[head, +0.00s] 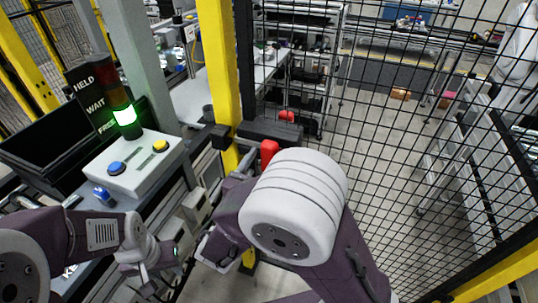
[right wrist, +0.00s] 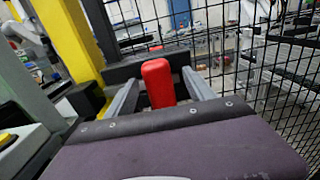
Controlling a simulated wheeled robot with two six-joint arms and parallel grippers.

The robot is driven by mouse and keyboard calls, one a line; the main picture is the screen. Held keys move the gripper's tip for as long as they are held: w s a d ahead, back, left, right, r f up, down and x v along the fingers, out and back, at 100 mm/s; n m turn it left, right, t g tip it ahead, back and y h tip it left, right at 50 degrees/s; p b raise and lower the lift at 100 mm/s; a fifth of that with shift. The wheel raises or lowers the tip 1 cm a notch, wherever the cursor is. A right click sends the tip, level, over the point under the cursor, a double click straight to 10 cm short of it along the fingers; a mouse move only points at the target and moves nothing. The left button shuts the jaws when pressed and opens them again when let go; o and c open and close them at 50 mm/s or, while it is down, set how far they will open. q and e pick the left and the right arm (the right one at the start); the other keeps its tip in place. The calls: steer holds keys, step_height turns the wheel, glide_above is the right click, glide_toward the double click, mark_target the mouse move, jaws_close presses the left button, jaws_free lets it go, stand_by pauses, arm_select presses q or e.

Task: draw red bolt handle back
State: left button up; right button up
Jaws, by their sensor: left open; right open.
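The red bolt handle (head: 269,150) stands upright by the black bolt housing (head: 285,132) on the mesh gate beside the yellow post. In the right wrist view the handle (right wrist: 158,84) stands between the two grey fingers of my open right gripper (right wrist: 161,88). A gap shows on its right side; contact on the left is hard to tell. In the head view my right wrist hides most of that gripper. My left gripper (head: 166,257) is open, low at the left, away from the handle.
A second red piece (head: 287,116) shows just beyond the housing. A control box (head: 133,163) with blue and yellow buttons stands at the left, below a stack light (head: 122,113) lit green. The yellow post (head: 219,70) and mesh fence (head: 400,120) bound the space.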

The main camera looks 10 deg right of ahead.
steer(key=v, duration=0.7)
steer(key=shift+s+d, duration=0.15)
steer(key=shift+d, duration=0.05)
